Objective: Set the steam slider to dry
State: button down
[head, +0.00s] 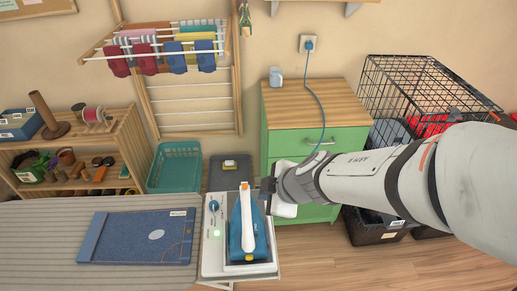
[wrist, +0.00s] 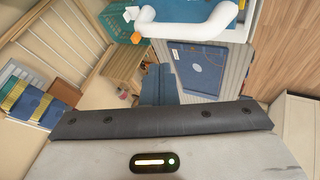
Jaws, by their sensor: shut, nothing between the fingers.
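The iron (head: 261,237) is blue with a white handle and stands on a white rest (head: 212,262) at the right end of the ironing board. Its handle also shows at the top of the wrist view (wrist: 185,30), with a small orange part (wrist: 136,37) at one end. Contact cannot be made out.
A folded blue cloth (head: 138,238) lies on the striped ironing board (head: 40,222). A green cabinet (head: 280,143) stands behind, with a blue cord running down from the wall outlet (head: 309,43). A teal basket (head: 174,168) and a wire crate (head: 420,85) stand around.

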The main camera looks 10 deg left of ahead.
aim_at(245, 203)
jog(key=shift+s, duration=0.1)
jog(key=shift+a+f, duration=0.15)
jog(key=b+x, duration=0.4)
jog(key=x, duration=0.6)
jog(key=shift+f, duration=0.4)
jog(key=w, duration=0.1)
jog(key=w+r+p, duration=0.1)
jog(key=shift+w+a, duration=0.25)
jog(key=shift+w, duration=0.05)
jog(key=shift+w+a, duration=0.15)
jog(key=shift+w, duration=0.5)
